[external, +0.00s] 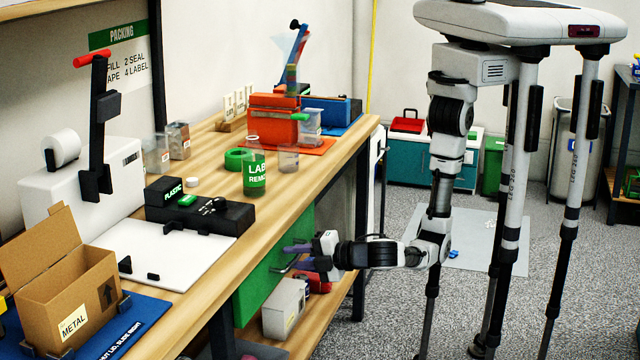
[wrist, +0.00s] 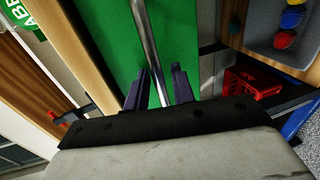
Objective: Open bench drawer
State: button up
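The bench drawer has a green front (external: 258,285) under the wooden bench top; the green front also fills the middle of the wrist view (wrist: 112,30). It looks closed. Its metal bar handle (wrist: 146,35) runs down between the fingers of my gripper (wrist: 160,82). The dark fingers stand apart, one on each side of the bar, with a gap visible. In the external view my gripper (external: 300,256) reaches in from the right at the drawer front, and the handle is partly hidden behind it.
The bench top (external: 190,260) overhangs the drawer. A grey bin (external: 285,308) and a red crate (external: 318,282) sit on the shelf below; the red crate also shows in the wrist view (wrist: 250,82). The floor (external: 400,315) right of the bench is mostly clear.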

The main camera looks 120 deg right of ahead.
jog(key=shift+c, duration=0.4)
grip_shut()
jog(key=f+p+v, duration=0.2)
jog(key=p+v, duration=0.1)
jog(key=v, duration=0.8)
jog(key=f+p+v, duration=0.3)
jog(key=p+v, duration=0.1)
jog(key=v, duration=0.8)
jog(key=shift+s+a, duration=0.45)
jog(key=shift+o, duration=0.4)
grip_release()
